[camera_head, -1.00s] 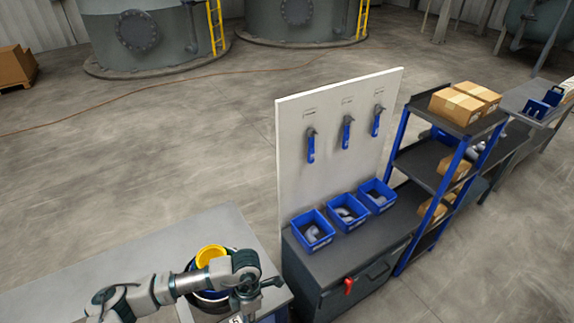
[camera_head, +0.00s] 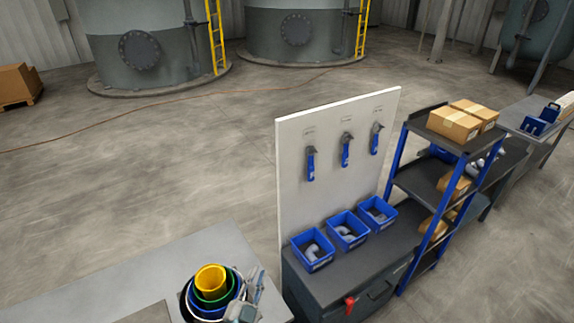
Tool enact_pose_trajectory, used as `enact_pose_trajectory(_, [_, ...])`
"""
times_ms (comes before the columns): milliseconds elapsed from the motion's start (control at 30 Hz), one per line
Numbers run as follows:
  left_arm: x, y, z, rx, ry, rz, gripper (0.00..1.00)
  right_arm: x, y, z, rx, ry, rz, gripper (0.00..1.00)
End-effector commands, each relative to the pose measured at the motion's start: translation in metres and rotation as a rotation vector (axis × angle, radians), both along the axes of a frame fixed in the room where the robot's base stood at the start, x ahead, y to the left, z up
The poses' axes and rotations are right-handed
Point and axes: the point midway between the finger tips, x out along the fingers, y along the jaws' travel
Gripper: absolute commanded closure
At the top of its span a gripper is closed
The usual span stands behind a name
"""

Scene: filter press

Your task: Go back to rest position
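The nested buckets, with a yellow one (camera_head: 210,278) inside a green one (camera_head: 228,290) and a blue one outside, stand on the grey table (camera_head: 110,285).
A dark workbench (camera_head: 335,285) with blue bins (camera_head: 347,238) and a white tool panel (camera_head: 300,205) holding blue-handled wrenches (camera_head: 311,165) stands right of the table. Beyond it is a shelf (camera_head: 420,185) with cardboard boxes (camera_head: 455,124).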

Motion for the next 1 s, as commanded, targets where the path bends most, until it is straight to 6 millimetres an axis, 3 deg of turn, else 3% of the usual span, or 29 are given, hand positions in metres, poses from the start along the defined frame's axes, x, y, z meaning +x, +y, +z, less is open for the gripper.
enact_pose_trajectory(33, [-0.003, 0.024, -0.036, -0.042, 0.16, 0.077, 0.83, 0.001, -0.001, 0.0, -0.001, -0.001, 0.001, 0.6])
enact_pose_trajectory(100, [-0.015, 0.054, -0.085, -0.086, 0.379, 0.174, 0.83, 0.001, -0.003, 0.0, -0.003, -0.002, 0.001, 0.6])
enact_pose_trajectory(200, [-0.049, 0.086, -0.147, -0.13, 0.662, 0.28, 0.83, 0.002, -0.004, 0.0, -0.005, -0.002, 0.002, 0.6])
enact_pose_trajectory(300, [-0.088, 0.105, -0.192, -0.155, 0.888, 0.349, 0.83, 0.002, -0.005, 0.0, -0.006, -0.003, 0.002, 0.6])
enact_pose_trajectory(500, [-0.165, 0.126, -0.245, -0.181, 1.232, 0.432, 0.83, 0.002, -0.005, 0.0, -0.006, -0.003, 0.002, 0.6])
enact_pose_trajectory(667, [-0.224, 0.134, -0.268, -0.189, 1.458, 0.467, 0.83, 0.002, -0.005, 0.0, -0.006, -0.003, 0.002, 0.6])
enact_pose_trajectory(700, [-0.231, 0.134, -0.277, -0.188, 1.495, 0.472, 0.83, 0.002, -0.005, -0.001, -0.006, -0.003, 0.002, 0.6])
enact_pose_trajectory(1000, [-0.214, 0.131, -0.406, -0.168, 1.528, 0.474, 0.83, 0.002, -0.006, -0.016, -0.007, -0.003, 0.003, 0.6])
